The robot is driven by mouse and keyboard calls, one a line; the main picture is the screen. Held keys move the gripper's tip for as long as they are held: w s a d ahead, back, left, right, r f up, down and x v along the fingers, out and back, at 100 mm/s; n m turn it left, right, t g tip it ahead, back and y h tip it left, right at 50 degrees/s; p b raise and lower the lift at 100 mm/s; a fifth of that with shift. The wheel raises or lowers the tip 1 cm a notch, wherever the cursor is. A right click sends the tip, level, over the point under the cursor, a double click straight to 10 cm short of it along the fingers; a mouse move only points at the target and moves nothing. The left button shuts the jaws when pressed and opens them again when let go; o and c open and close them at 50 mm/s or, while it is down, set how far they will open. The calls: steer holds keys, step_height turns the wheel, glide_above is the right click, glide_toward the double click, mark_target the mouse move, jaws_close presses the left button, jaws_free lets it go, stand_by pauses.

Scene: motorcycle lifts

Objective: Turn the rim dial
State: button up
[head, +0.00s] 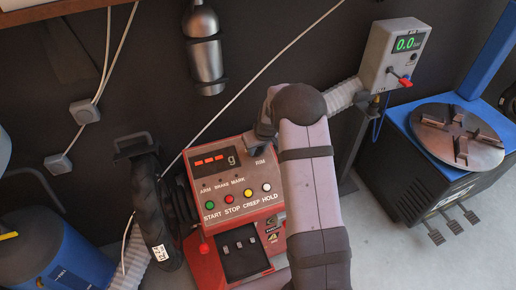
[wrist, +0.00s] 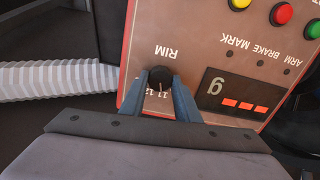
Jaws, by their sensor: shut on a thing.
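The rim dial is a small black round knob (wrist: 160,76) beside the word RIM on the red and tan control panel (head: 215,180). In the wrist view my gripper (wrist: 163,84) has its two blue-grey fingers on either side of the knob, shut on it. Small numbers, seemingly 11 and 12, show between the fingers. In the head view my gripper (head: 262,142) is at the panel's upper right, and my arm hides the knob. The panel's display (head: 215,161) shows red dashes and a "g".
START, STOP, CREEP and HOLD buttons (head: 238,197) line the panel below the display. A black tyre (head: 150,210) stands left of the machine. A grey gauge box (head: 393,55) reading 0.0 and a blue tyre changer (head: 440,175) stand at right. A ribbed white hose (wrist: 50,80) runs beside the panel.

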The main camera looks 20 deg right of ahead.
steer(key=m, duration=0.3)
steer(key=shift+m, duration=0.4)
steer(key=shift+m+p, duration=0.3)
steer(key=shift+m, duration=1.5)
steer(key=o, duration=1)
steer(key=shift+o, duration=0.2)
steer(key=shift+r, duration=0.1)
steer(key=b+v, duration=0.2)
steer(key=v, duration=0.5)
